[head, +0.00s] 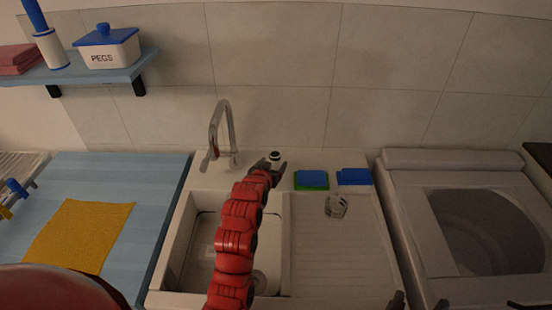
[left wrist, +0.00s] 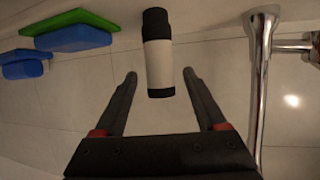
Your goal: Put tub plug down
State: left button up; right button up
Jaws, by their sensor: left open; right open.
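A small cylinder with a white body and black ends (head: 275,156) stands on the ledge behind the sink. It may be the tub plug, but I cannot tell for sure. My left gripper (head: 272,165) reaches over the sink to it. In the left wrist view the cylinder (left wrist: 158,62) is between and just beyond the fingertips of my open left gripper (left wrist: 159,75), with a gap on each side. My right gripper (head: 420,302) shows only as dark fingertips at the bottom edge, apart and with nothing seen between them.
The tap (head: 220,130) rises left of the cylinder. A green-and-blue sponge (head: 311,180) and a blue one (head: 354,177) lie to its right. A clear glass (head: 336,207) is on the ribbed drainer (head: 335,255). A washing machine (head: 410,200) stands at right, a yellow cloth (head: 80,235) at left.

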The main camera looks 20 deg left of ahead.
pick_arm(q)
jog(key=v, duration=0.6)
jog(key=shift+p, duration=0.35)
jog(key=shift+s, duration=0.1)
